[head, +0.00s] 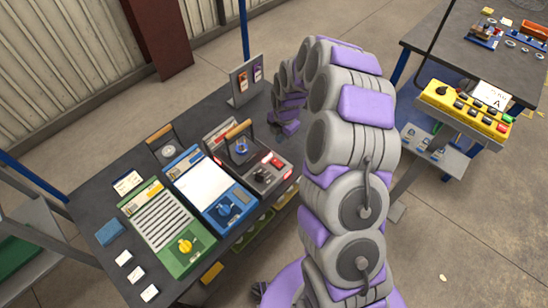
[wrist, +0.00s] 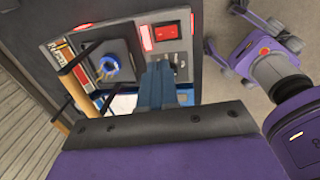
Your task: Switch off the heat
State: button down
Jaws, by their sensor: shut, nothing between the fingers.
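The furnace unit (head: 262,180) is a dark grey box on the bench in the head view. My gripper (wrist: 158,66) is shut and empty, in front of the panel on the switch's near side in the wrist view. Contact with the panel cannot be told.
A blue unit (head: 222,210) with a blue knob and a green unit (head: 172,245) with a yellow knob stand left of the furnace. A yellow button box (head: 465,110) is at right.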

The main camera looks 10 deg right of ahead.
aim_at(276, 161)
jog(key=f+b, duration=0.1)
jog(key=f, duration=0.3)
jog(key=w+f+b, duration=0.1)
jog(key=f, duration=0.4)
jog(key=a+f+b, duration=0.1)
jog(key=f, duration=0.3)
jog(key=shift+w+f, duration=0.2)
jog(key=shift+f, duration=0.2)
jog(key=shift+s+f, duration=0.1)
jog(key=shift+f, duration=0.1)
jog(key=shift+s, duration=0.1)
